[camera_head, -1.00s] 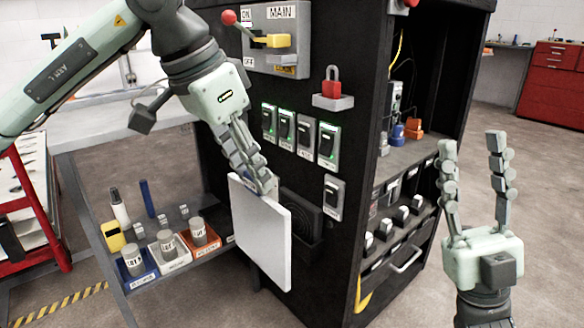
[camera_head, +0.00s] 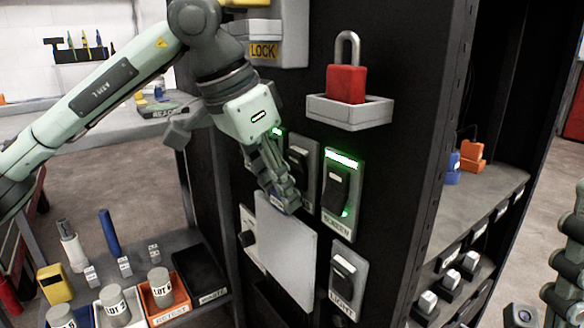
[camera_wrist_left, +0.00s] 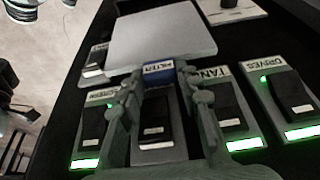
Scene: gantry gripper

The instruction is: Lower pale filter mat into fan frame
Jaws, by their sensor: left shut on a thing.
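The pale filter mat (camera_head: 286,248) is a flat, light grey panel, hanging roughly upright in front of the black cabinet face. My left gripper (camera_head: 284,200) is shut on its top edge. In the left wrist view, the fingers of the left gripper (camera_wrist_left: 157,82) close on a blue tab marked FILTER (camera_wrist_left: 158,70), and the mat (camera_wrist_left: 160,38) stretches beyond them. The black fan frame (camera_head: 266,302) shows only in part, low on the cabinet behind and below the mat; whether they touch I cannot tell. My right gripper (camera_head: 568,262) is cut off at the right edge.
Switches, including SCREEN (camera_head: 342,192) and LIGHT (camera_head: 347,280), flank the mat on its right. A knob plate (camera_head: 247,240) is on its left. A red padlock (camera_head: 346,84) stands in a tray above. A shelf with lot jars (camera_head: 114,300) is at lower left.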

